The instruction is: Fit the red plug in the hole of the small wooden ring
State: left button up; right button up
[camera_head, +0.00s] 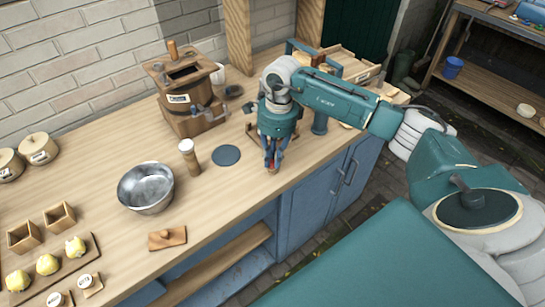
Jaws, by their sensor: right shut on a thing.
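My right gripper (271,166) points down over the counter, near its front edge and to the right of the dark round disc. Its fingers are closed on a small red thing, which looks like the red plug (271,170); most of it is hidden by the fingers. I cannot make out the small wooden ring for sure. It may be hidden by the gripper. My left gripper is not in view.
A metal bowl (146,188), a pale-topped wooden shaker (189,157) and a dark disc (226,155) are left of the gripper. A small wooden block (167,238) lies near the front edge. Counter between them is clear.

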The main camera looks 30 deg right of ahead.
dwell(0.3)
jog(key=o, duration=0.8)
jog(key=shift+c, duration=0.3)
jog(key=shift+c, duration=1.4)
jog(key=shift+r, duration=0.15)
jog(key=shift+d+r+p, duration=0.15)
jog(key=shift+r+p, duration=0.85)
jog(key=shift+r, duration=0.75)
jog(key=shift+d+r+p, duration=0.15)
jog(key=shift+r+p, duration=0.8)
jog(key=shift+r, duration=0.8)
